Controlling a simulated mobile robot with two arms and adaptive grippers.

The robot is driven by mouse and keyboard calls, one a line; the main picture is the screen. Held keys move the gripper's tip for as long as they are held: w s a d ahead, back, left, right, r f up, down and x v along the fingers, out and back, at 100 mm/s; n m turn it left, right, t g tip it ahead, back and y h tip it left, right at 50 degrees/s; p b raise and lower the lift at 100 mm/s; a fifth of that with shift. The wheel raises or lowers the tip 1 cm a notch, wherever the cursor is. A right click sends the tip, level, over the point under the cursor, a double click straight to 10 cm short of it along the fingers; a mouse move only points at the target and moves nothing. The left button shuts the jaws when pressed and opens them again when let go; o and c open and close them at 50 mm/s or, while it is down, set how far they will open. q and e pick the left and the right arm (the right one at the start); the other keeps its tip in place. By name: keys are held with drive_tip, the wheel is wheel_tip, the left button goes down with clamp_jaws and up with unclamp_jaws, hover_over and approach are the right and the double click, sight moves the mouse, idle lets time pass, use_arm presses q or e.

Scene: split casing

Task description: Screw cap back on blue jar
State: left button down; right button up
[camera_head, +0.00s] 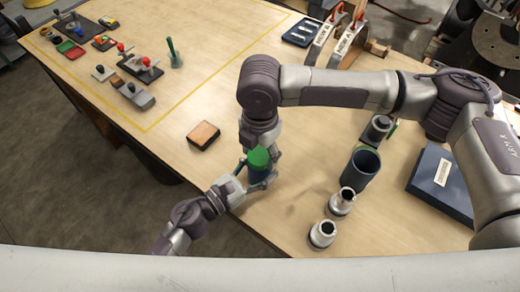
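The blue jar (258,174) stands upright near the table's front left edge. A green cap (258,157) sits at its top; I cannot tell whether it is threaded on. My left gripper (257,183) comes in low from the left, with its fingers around the jar's body. My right gripper (260,149) points down from above, with its fingers at either side of the cap. It is too small to tell whether these fingers touch the cap.
An orange-topped block (203,135) lies left of the jar. To the right stand a dark blue cup (361,168), two silver fittings (341,201) and a dark blue box (442,182). Small tools and parts lie at the far left. The table's middle is mostly clear.

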drive_tip(key=c, duration=0.7)
drive_tip(key=m, duration=0.3)
drive_tip(key=shift+m, duration=0.3)
drive_tip(key=m, duration=1.1)
drive_tip(key=o, duration=1.3)
drive_tip(key=shift+r, duration=0.1)
drive_tip(key=shift+r, duration=2.15)
